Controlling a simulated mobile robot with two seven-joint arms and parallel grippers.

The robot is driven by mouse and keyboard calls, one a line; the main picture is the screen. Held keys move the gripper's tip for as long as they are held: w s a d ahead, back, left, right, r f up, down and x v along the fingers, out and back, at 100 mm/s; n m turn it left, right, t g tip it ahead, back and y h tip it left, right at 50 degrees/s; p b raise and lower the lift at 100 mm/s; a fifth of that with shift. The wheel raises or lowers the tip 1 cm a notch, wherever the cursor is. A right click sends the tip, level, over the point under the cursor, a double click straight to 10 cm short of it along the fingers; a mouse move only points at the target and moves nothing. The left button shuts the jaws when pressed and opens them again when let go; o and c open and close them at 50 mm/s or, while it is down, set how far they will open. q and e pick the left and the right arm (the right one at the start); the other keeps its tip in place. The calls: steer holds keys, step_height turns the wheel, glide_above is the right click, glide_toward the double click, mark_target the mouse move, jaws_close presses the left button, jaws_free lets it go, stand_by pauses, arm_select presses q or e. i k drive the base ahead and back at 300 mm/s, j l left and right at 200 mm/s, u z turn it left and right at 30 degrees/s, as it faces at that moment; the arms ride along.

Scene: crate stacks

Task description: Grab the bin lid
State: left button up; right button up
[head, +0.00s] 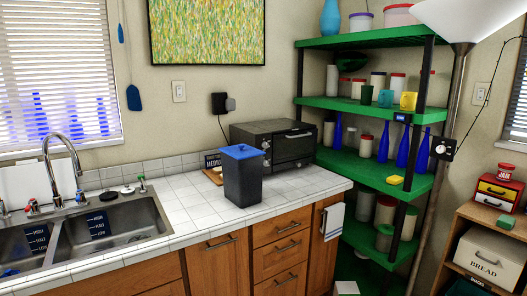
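A dark grey bin (243,184) stands upright on the white tiled counter, near its front edge. A flat blue bin lid (241,151) sits on top of it and covers its opening. The lid seems to have a small raised part in the middle, too small to make out clearly. Neither of my grippers is in view, and nothing touches the lid or the bin.
A dark toaster oven (292,146) stands close behind the bin to the right. A double sink (110,228) with a tall faucet (66,160) is at the left. The tiled counter (190,200) left of the bin is clear. A green shelf (372,168) stands at the right.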

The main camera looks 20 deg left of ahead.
mark_target(242, 152)
steer(key=j+z, duration=0.6)
steer(key=j, duration=0.25)
steer(key=j+z, duration=0.2)
steer(key=j, duration=0.25)
steer(key=k+j+z, duration=0.2)
steer(key=j, duration=0.25)
steer(key=i+j, duration=0.05)
